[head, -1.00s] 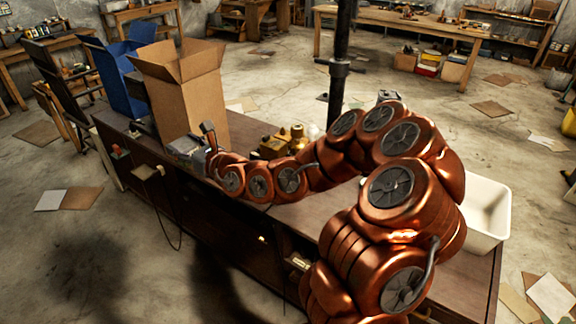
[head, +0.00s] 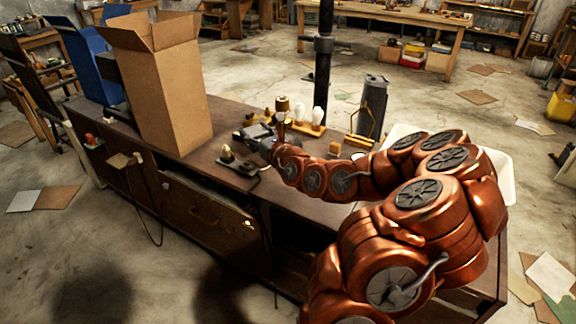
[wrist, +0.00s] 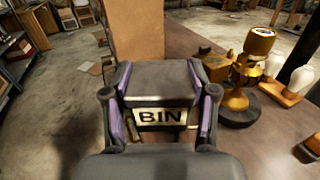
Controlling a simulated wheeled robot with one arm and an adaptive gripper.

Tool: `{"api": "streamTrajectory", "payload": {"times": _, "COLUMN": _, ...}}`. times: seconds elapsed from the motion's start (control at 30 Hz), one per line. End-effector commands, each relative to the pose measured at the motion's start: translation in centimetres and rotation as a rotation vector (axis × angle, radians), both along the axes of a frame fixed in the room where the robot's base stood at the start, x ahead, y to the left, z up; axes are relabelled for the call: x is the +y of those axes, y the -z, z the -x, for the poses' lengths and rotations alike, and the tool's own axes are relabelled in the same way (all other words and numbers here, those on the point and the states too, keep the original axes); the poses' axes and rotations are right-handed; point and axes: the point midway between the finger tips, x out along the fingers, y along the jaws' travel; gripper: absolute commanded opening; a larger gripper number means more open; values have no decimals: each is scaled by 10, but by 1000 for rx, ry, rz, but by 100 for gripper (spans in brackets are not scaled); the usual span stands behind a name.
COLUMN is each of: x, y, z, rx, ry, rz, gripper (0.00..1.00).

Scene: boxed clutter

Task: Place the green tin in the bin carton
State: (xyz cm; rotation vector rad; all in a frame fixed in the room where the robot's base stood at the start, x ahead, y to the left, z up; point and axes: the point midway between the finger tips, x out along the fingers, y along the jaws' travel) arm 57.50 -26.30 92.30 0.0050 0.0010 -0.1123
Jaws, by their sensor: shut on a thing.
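My gripper (wrist: 162,100) has its two purple-padded fingers on either side of a dark grey block (wrist: 160,77). A pale plate reading "BIN" shows between the fingers; I cannot tell whether it is part of the block. In the head view my gripper (head: 262,136) is low over the bench, right of a tall open brown carton (head: 165,95). The carton also shows beyond the gripper in the wrist view (wrist: 136,28). An open blue carton (head: 82,62) stands left of it. I cannot make out a green tin in either view.
A brass-coloured object on a dark round base (wrist: 237,100) stands right of the gripper, with pale bulbs on a wooden stand (wrist: 298,80) beyond. A tall grey canister (head: 373,105) stands farther right. A small dark tray (head: 238,163) lies near the front edge. A white tub (head: 500,170) is behind my arm.

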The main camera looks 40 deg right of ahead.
Motion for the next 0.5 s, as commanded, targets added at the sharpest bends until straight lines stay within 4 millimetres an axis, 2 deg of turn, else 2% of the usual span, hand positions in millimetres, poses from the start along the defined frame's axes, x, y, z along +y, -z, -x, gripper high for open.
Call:
{"api": "streamTrajectory", "payload": {"times": 0.03, "x": -22, "y": 22, "z": 12, "rx": 0, "ry": 40, "rz": -1, "gripper": 18}}
{"api": "streamTrajectory", "payload": {"times": 0.2, "x": -81, "y": 57, "z": 52, "rx": 1, "ry": 148, "rz": 0, "gripper": 18}}
{"api": "streamTrajectory", "payload": {"times": 0.4, "x": -140, "y": 95, "z": 104, "rx": 1, "ry": 268, "rz": 2, "gripper": 18}}
{"api": "streamTrajectory", "payload": {"times": 0.5, "x": -160, "y": 109, "z": 127, "rx": 1, "ry": 316, "rz": 3, "gripper": 18}}
